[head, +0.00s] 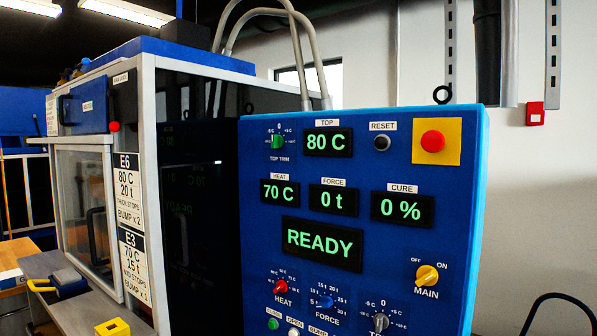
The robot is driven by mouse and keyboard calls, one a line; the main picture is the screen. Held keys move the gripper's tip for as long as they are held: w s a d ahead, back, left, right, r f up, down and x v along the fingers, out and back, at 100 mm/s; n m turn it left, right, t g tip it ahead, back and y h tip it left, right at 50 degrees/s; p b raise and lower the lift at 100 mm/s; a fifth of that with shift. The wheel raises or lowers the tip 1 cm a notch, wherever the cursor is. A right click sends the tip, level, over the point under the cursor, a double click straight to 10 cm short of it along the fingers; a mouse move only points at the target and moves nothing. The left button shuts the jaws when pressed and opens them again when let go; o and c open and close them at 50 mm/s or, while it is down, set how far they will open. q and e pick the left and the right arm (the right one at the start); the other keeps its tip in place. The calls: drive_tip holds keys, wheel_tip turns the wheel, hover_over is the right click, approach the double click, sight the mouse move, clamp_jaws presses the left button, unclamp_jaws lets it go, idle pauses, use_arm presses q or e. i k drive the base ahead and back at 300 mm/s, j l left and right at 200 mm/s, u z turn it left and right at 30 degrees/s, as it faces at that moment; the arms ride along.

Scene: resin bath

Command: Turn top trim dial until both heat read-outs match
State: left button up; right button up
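The top trim dial (278,141) is a small green knob at the upper left of the blue control panel (455,215), with a scale around it and 0 at the top. It appears to point near 0, but it is too small to be sure. The TOP read-out (328,142) beside it shows 80 C in green. The HEAT read-out (279,193) below shows 70 C, so the two differ. Neither of my grippers is in view.
The panel also has a red HEAT knob (281,287), a blue FORCE knob (326,301), a grey trim knob (380,323), a yellow MAIN switch (427,276), a black RESET button (381,143) and a red button (433,141). READY shows (321,244). The panel front is unobstructed.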

sight(277, 141)
drive_tip(key=i+j+z, duration=0.4)
drive_tip(key=j, duration=0.3)
drive_tip(key=i+j+z, duration=0.2)
drive_tip(key=j, duration=0.15)
